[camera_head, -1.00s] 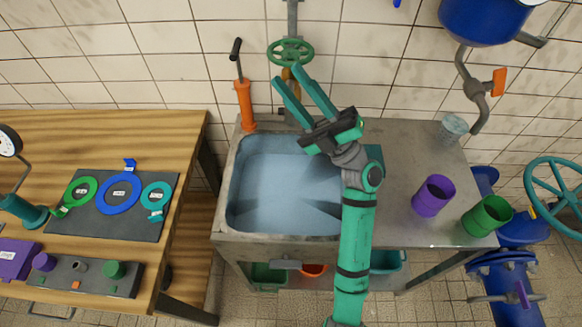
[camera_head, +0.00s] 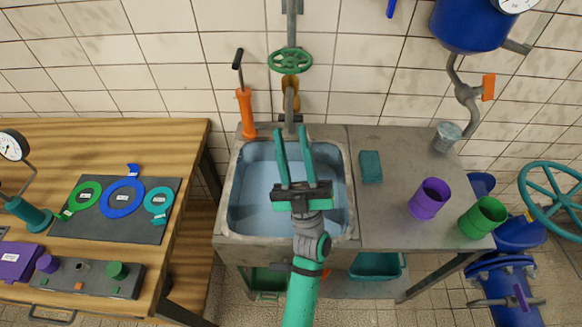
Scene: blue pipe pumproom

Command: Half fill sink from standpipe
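The sink (camera_head: 240,185) is a grey metal basin set in the bench, with a pale blue, water-like surface inside; its exact level is hard to tell. The standpipe (camera_head: 290,98) comes down the tiled wall behind it, with a green handwheel (camera_head: 290,61) and a brass-coloured valve body under it. I cannot make out a stream from its spout. My gripper (camera_head: 292,132) is over the sink, fingers pointing toward the wall just below the standpipe's outlet. Its two green fingers are apart with nothing between them. My arm hides part of the basin.
An orange hand pump (camera_head: 246,112) stands at the sink's back left. On the right drainboard are a teal cloth (camera_head: 371,167), a purple cup (camera_head: 429,198), a green cup (camera_head: 483,217) and a clear cup (camera_head: 447,136). A wooden table (camera_head: 160,135) stands left, with a gap between.

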